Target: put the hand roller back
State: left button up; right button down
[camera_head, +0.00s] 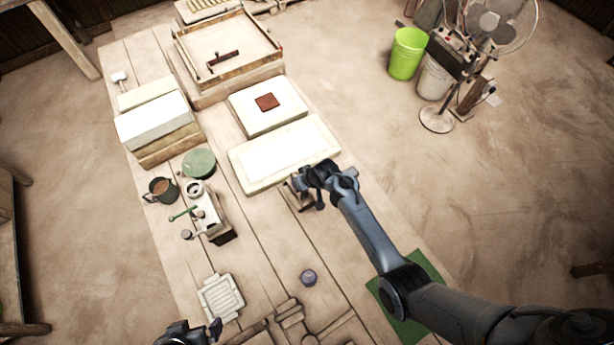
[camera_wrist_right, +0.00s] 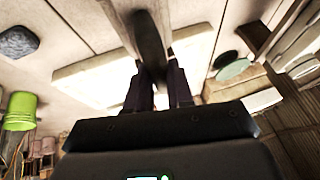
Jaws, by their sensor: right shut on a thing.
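My right gripper (camera_head: 302,184) is at the front edge of a white slab on the table. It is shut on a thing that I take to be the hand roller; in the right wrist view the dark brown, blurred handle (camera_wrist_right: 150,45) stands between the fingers. In the head view a small brown wooden piece (camera_head: 298,198) shows just under the gripper, and the arm hides most of the rest. I cannot tell whether it touches the table. My left gripper (camera_head: 205,333) is partly in view at the bottom edge, and its jaw opening is not clear.
A framed tray (camera_head: 280,62) stands at the back, with a slab bearing a red-brown tile (camera_head: 267,102) before it. A white box (camera_head: 152,122), a mug (camera_head: 160,188) and a metal tool with a green handle (camera_head: 208,215) stand left. Wooden tools (camera_head: 290,315) lie in front.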

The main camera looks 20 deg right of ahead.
jog(key=shift+s+a+f+b, duration=0.3)
jog(key=shift+s+f, duration=0.2)
jog(key=shift+f, duration=0.55)
jog(key=shift+w+d+f+b, duration=0.15)
jog(key=shift+w+f+b, duration=0.1)
jog(key=shift+b, duration=0.25)
jog(key=shift+f+b, duration=0.3)
notch_tip(320, 180, down, 4)
jog(key=b, duration=0.4)
jog(key=shift+s, duration=0.15)
jog(key=shift+f, duration=0.2)
jog(key=shift+f+b, duration=0.4)
jog(key=shift+b, duration=0.1)
